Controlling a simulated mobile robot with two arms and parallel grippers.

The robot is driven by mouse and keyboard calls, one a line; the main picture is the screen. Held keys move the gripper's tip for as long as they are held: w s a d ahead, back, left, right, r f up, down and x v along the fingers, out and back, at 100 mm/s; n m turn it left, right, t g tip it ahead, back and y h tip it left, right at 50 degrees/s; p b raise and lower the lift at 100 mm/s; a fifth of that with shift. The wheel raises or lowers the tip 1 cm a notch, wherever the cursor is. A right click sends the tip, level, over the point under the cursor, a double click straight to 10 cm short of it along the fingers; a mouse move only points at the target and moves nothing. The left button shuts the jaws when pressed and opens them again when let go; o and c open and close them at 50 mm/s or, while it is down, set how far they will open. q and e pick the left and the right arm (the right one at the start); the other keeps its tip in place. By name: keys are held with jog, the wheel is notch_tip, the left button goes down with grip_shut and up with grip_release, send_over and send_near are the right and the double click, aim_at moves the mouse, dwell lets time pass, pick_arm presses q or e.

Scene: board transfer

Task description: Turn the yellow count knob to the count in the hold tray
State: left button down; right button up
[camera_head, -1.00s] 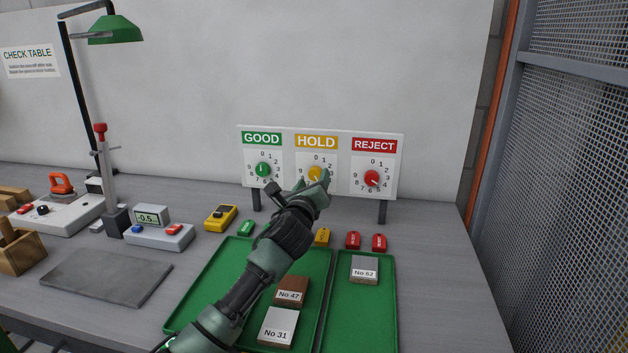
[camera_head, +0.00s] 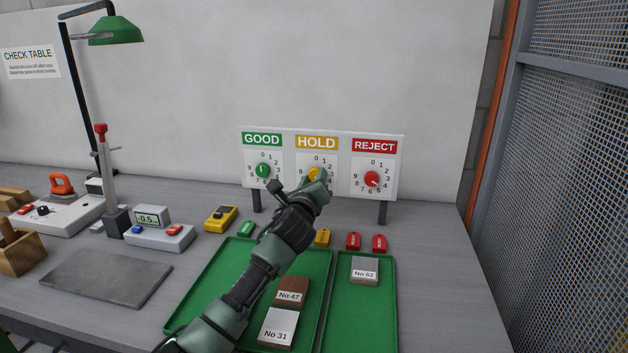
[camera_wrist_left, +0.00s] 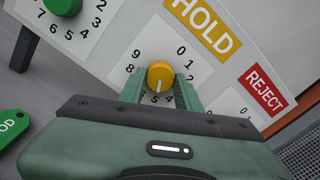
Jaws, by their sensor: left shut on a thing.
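The yellow count knob (camera_head: 314,174) sits under the HOLD label on the white dial board; it also shows in the left wrist view (camera_wrist_left: 160,75). My left gripper (camera_wrist_left: 160,86) is shut on it, one finger on each side. The knob's white pointer line points down, close to the 5. In the head view the gripper (camera_head: 315,179) covers part of the HOLD dial. Two blocks, No 47 (camera_head: 292,290) and No 31 (camera_head: 279,327), lie in the green tray area (camera_head: 318,275) behind which the yellow tag (camera_head: 322,237) stands; my arm hides part of the trays.
The green knob (camera_head: 263,170) and red knob (camera_head: 371,179) flank the yellow one. Block No 62 (camera_head: 364,269) lies in the right green tray (camera_head: 340,320). Two red tags (camera_head: 353,240) stand behind it. A grey slab (camera_head: 106,280) and instruments occupy the left.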

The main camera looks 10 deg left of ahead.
pick_arm(q)
jog(key=n+p, duration=0.2)
jog(key=n, duration=1.5)
jog(key=shift+n, duration=0.3)
dwell(0.3)
jog(key=c, duration=1)
grip_release()
